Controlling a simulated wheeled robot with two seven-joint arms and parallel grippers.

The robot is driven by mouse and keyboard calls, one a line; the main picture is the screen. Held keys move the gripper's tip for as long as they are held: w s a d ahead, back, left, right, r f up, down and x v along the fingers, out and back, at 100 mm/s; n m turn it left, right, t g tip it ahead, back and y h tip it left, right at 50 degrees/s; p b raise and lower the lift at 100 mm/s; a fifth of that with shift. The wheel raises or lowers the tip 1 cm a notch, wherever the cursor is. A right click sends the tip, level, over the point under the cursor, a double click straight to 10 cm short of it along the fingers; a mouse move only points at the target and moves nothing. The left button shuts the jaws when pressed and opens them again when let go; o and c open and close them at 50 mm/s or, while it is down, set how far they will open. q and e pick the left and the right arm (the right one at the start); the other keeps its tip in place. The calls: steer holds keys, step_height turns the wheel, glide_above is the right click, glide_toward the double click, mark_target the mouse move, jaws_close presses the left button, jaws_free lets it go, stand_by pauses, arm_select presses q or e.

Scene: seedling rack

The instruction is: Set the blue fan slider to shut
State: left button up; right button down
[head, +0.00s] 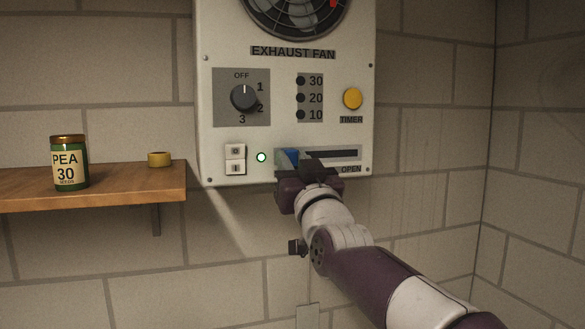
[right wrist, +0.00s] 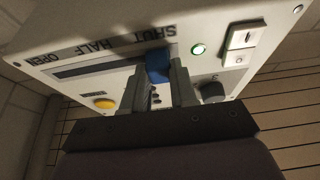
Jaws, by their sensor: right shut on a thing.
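The blue fan slider (head: 290,157) sits at the left end of its dark slot (head: 333,154) on the fan panel, away from the OPEN label (head: 351,169). In the right wrist view the blue slider (right wrist: 158,66) is at the slot end beside the SHUT label (right wrist: 160,31). My right gripper (head: 306,166) is in front of the panel and hides part of the slider and labels. In the wrist view its two fingers (right wrist: 158,84) stand either side of the blue slider, shut on it. My left gripper is not in view.
The exhaust fan box (head: 222,40) carries a rotary dial (head: 244,97), a yellow timer button (head: 352,98), a rocker switch (head: 235,159) and a lit green lamp (head: 261,157). A wooden shelf (head: 120,187) at left holds a seed jar (head: 70,163) and a small yellow ring-shaped thing (head: 159,159).

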steer(key=c, duration=0.9)
jaws_free()
steer(key=shift+f, duration=0.1)
steer(key=b+v, duration=0.2)
steer(key=v, duration=0.2)
steer(key=b+v, duration=0.3)
steer(key=v, duration=0.1)
steer(key=b+v, duration=0.3)
steer(key=v, duration=0.1)
steer(key=shift+s+a, duration=0.2)
steer(key=shift+s, duration=0.2)
